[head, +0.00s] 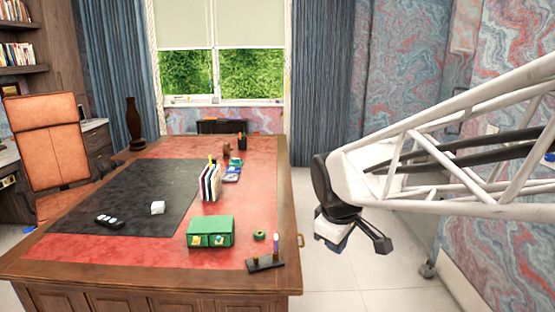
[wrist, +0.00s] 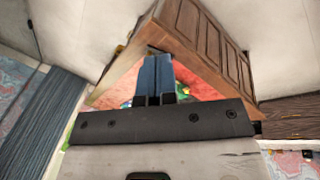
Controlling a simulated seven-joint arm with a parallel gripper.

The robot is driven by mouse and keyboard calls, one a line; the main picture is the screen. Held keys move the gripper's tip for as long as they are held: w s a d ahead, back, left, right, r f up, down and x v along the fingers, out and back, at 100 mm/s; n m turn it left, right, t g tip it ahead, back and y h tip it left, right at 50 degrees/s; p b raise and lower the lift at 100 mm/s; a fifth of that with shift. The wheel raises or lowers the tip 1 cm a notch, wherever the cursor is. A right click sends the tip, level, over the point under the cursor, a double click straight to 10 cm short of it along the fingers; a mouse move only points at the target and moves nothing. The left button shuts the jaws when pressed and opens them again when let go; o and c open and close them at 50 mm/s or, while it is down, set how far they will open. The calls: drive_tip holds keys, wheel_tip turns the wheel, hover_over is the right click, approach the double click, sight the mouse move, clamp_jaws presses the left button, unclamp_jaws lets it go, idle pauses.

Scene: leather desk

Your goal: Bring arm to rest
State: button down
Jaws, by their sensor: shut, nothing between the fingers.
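My white lattice arm (head: 450,165) reaches in from the right side of the head view. My gripper (head: 338,246) hangs at its end, over the tiled floor just to the right of the desk (head: 150,277), apart from it. In the wrist view my gripper (wrist: 155,62) shows two blue fingers side by side, shut with nothing between them. The desk's corner and panelled side (wrist: 200,40) show beyond the fingers in that view.
An orange chair (head: 48,140) stands at left.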

drive_tip(key=s+d+f+m, duration=0.1)
drive_tip(key=s+d+m, duration=0.2)
drive_tip(key=s, duration=0.6)
drive_tip(key=s+d+f+m, duration=0.1)
drive_tip(key=s+d+m, duration=0.2)
drive_tip(key=s+m, duration=0.4)
drive_tip(key=shift+s+f+y, duration=0.3)
drive_tip(key=shift+s+f, duration=0.1)
drive_tip(key=shift+s, duration=0.85)
